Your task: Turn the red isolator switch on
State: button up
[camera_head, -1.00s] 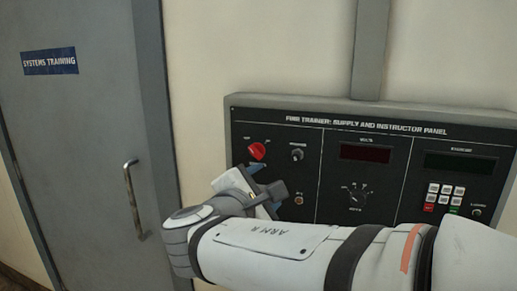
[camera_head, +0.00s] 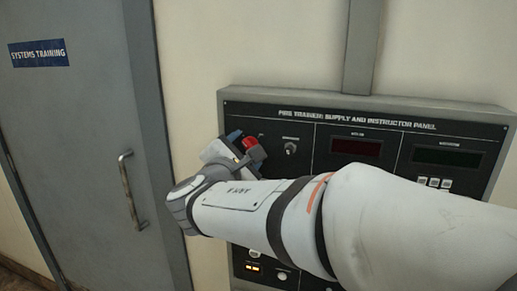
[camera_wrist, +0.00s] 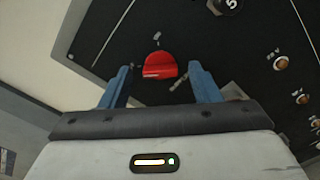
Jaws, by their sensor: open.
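The red isolator switch (camera_head: 250,143) is a red knob at the upper left of the black instructor panel (camera_head: 300,112). In the wrist view the red switch (camera_wrist: 160,65) appears just beyond and between my fingertips, with no clear contact. My gripper (camera_head: 242,145) is at the switch in the head view and partly hides it. In the wrist view my gripper (camera_wrist: 158,77) is open, with one blue finger on each side of the switch. The switch's labels are too small to read, so I cannot tell its setting.
A black knob (camera_head: 290,147) sits right of the switch. Two dark displays, the left one (camera_head: 357,148) and the right one (camera_head: 446,157), and a keypad (camera_head: 432,182) are farther right. My arm covers much of the lower panel. A grey door with a handle (camera_head: 130,190) stands to the left.

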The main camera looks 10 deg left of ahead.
jog(key=shift+c, duration=0.6)
jog(key=c, duration=0.9)
jog(key=shift+o, duration=0.2)
jog(key=shift+f+b, duration=0.15)
jog(key=shift+b, duration=0.35)
jog(key=shift+m+b, duration=9)
jog(key=shift+b, duration=4.75)
